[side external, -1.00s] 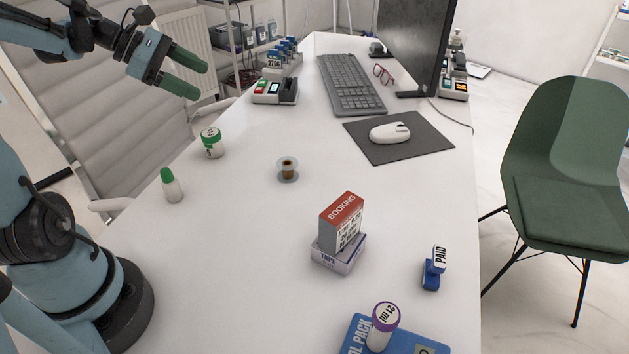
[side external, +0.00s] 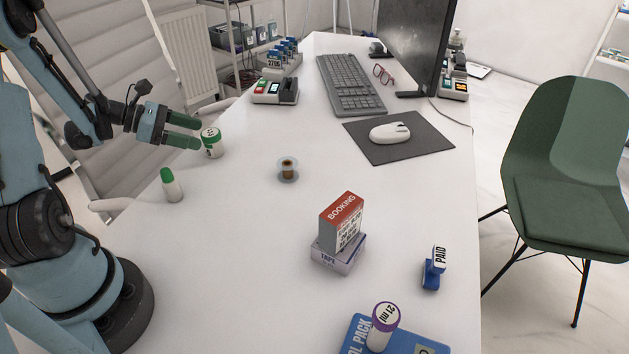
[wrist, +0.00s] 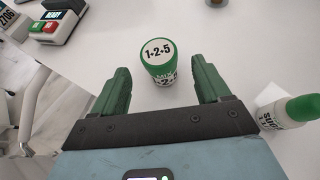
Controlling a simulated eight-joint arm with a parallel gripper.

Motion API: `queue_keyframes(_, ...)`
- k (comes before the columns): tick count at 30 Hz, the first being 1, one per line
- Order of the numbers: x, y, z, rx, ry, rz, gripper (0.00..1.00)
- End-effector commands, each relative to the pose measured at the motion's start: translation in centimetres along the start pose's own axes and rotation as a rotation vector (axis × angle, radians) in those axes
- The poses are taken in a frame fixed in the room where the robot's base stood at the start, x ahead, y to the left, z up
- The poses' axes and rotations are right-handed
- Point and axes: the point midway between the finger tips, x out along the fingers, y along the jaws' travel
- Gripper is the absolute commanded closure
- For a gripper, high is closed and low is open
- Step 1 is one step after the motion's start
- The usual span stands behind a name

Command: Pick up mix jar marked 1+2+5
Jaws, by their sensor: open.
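The mix jar (side external: 212,143) is a small white jar with a green-rimmed lid, standing upright on the desk at the left. In the wrist view the jar (wrist: 159,62) shows 1+2+5 on its lid and sits ahead, between the lines of the two green fingers. My gripper (side external: 193,132) is open and empty, just left of the jar in the side view. In the wrist view the fingers of my gripper (wrist: 161,80) are spread wide, with the jar near the fingertips and a gap on each side.
A white bottle with a green cap (side external: 171,185) stands in front of the jar; it also shows right of the fingers in the wrist view (wrist: 287,115). A spool (side external: 288,170) lies to the right. A card terminal (side external: 275,91) is farther back. The desk (side external: 245,215) between is clear.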

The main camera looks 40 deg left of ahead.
Motion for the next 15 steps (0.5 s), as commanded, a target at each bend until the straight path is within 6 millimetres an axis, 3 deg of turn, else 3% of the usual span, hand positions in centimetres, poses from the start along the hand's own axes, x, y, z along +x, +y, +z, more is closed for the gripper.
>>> queue_keyframes(7,2.3,0.0,0.0,0.002,0.0,-0.002,0.24)
queue_keyframes(15,6.4,0.0,0.0,0.002,0.0,-0.003,0.24)
